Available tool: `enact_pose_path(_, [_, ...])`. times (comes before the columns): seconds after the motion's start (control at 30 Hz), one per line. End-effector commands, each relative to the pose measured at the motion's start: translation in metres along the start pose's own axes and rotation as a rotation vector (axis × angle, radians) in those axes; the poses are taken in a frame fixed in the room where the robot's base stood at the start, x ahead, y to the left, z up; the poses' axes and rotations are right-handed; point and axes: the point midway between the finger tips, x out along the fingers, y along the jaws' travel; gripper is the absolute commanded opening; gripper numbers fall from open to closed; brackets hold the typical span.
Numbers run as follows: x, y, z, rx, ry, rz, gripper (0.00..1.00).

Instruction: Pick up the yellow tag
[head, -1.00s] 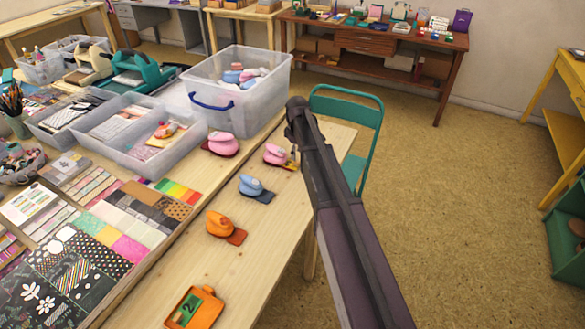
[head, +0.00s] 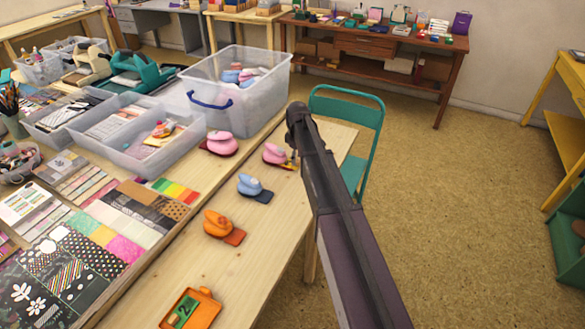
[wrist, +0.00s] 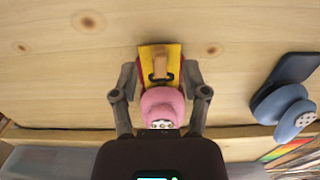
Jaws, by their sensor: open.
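The yellow tag (wrist: 174,55) lies flat on the wooden table in the wrist view, with red showing along its edge. A tan strip and a small dark loop show over its middle. A pink rounded stamp (wrist: 160,103) covers its near end; I cannot tell whether they are joined. My gripper (wrist: 160,68) is open, with one finger on each side of the tag and no clear contact. In the head view the pink stamp (head: 273,153) sits near the table's right edge, and the tag is mostly hidden by my gripper (head: 293,159).
A blue stamp on a dark pad (wrist: 285,110) lies to the right in the wrist view. In the head view, a second pink stamp (head: 221,142), an orange stamp (head: 217,223) and a clear bin (head: 240,85) are nearby. A green chair (head: 350,110) stands beyond the table edge.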

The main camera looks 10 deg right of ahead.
Motion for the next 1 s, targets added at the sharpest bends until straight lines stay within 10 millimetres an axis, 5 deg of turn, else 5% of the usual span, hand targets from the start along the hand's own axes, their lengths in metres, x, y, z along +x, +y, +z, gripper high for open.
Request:
enact_pose_path(0.3, [0.022, 0.0, 0.0, 0.0, 0.0, 0.0, 0.59])
enact_pose_path(0.97, [0.022, 0.0, 0.0, 0.0, 0.0, 0.0, 0.59])
enact_pose_path(1.0, [0.022, 0.0, 0.0, 0.0, 0.0, 0.0, 0.5])
